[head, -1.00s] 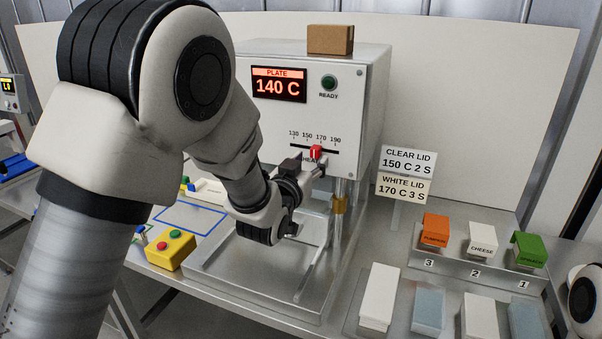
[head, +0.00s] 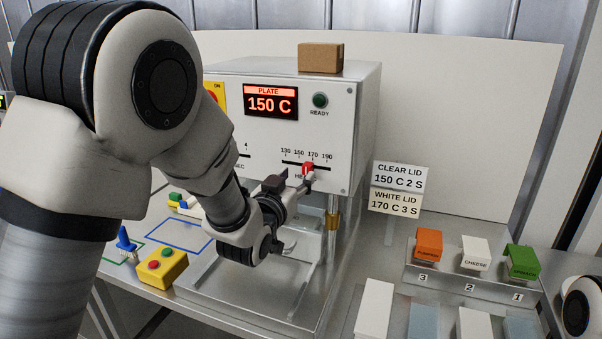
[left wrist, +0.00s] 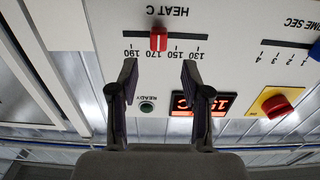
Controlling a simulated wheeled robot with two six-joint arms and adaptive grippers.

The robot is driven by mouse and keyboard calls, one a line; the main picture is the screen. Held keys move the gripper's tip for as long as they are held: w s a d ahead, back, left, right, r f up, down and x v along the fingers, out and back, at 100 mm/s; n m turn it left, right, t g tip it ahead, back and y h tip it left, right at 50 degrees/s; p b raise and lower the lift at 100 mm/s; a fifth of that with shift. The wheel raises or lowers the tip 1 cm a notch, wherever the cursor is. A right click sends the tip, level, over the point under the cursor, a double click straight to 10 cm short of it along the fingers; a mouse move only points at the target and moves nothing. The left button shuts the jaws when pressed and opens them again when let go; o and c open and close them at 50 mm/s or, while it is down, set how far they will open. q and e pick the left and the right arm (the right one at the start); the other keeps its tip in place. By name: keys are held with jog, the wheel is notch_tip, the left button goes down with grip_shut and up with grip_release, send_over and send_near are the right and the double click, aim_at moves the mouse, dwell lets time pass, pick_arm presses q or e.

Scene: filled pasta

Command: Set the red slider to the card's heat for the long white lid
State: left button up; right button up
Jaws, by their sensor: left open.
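The red slider (head: 308,168) is on the HEAT C scale of the white press, between the 150 and 170 marks and nearer 170. It also shows upside down in the left wrist view (left wrist: 158,39). The plate display (head: 270,103) reads 150 C. The white lid card (head: 396,202) reads 170 C 3 S. My left gripper (left wrist: 160,72) is open, its fingertips apart on either side of the slider's line; contact with the knob cannot be told. My right gripper is out of view.
The clear lid card (head: 401,176) reads 150 C 2 S. White and bluish slabs lie at front right, below the labelled pumpkin (head: 428,244), cheese and spinach blocks. A yellow button box (head: 162,268) stands front left. A brown box (head: 321,58) sits on the press.

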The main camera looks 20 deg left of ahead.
pick_arm(q)
jog(key=w, duration=0.2)
jog(key=w+p, duration=0.1)
jog(key=w, duration=0.1)
jog(key=w+p, duration=0.1)
jog(key=shift+w+d+r, duration=0.2)
jog(key=shift+w+d, duration=0.05)
jog(key=shift+w, duration=0.15)
jog(key=shift+w+a+f, duration=0.1)
jog(key=shift+w+f, duration=0.1)
jog(key=shift+w, duration=0.1)
jog(key=shift+s+r, duration=0.1)
jog(key=shift+s, duration=0.05)
grip_shut()
jog(key=shift+d+b, duration=0.3)
jog(key=shift+b, duration=0.4)
jog(key=shift+d, duration=0.1)
grip_release()
send_near(309, 167)
jog(key=shift+s, duration=1.1)
